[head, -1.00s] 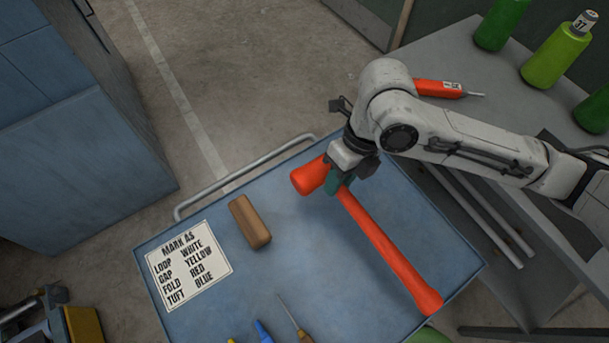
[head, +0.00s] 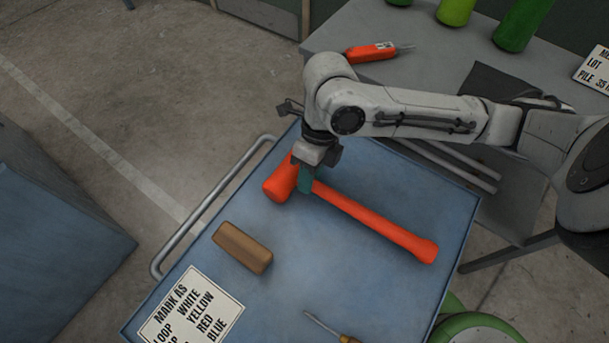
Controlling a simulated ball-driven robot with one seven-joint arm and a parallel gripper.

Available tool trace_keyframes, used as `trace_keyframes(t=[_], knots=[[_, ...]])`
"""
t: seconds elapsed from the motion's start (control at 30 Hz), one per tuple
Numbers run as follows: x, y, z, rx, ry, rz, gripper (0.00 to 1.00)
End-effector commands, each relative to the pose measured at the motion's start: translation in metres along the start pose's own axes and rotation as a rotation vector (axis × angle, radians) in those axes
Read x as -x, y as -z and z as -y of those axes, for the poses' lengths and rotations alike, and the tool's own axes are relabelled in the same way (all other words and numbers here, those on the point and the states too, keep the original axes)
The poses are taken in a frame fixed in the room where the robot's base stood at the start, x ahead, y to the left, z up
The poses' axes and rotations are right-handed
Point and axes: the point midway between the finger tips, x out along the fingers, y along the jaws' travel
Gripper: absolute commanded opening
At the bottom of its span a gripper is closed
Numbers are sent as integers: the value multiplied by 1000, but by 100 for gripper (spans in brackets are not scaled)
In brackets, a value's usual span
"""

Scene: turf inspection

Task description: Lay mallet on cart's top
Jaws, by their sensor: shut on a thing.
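The orange mallet (head: 375,223) has a thick cylindrical head at the left and a long handle running down to the right. It is over the blue cart top (head: 400,185), inside its edges. I cannot tell for sure whether it touches the surface. My gripper (head: 305,182) is shut on the mallet at the handle just beside the head, with its teal fingers pointing down. The fingers and wrist hide part of the head and the handle's near end.
On the cart lie a brown block (head: 243,247), a marking sign (head: 192,310) and a screwdriver-like tool (head: 330,327). A grey table (head: 440,65) behind holds an orange tool (head: 371,52) and green bottles (head: 520,25). The cart's rail (head: 205,210) is at left.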

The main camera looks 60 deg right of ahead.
Motion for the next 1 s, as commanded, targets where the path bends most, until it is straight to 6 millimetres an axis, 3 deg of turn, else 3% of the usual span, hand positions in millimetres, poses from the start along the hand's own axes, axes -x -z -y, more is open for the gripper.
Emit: trace_keyframes(t=[0.3, 0.33, 0.57, 0.87, 1.0], knots=[[-3, -1, 1, 1, 0, 2, 0], [-2, 0, 0, 0, 0, 1, 29], [-2, 0, 0, 0, 0, 0, 51], [0, 0, 0, 0, 0, 0, 52], [11, -1, 1, 1, 3, 2, 52]])
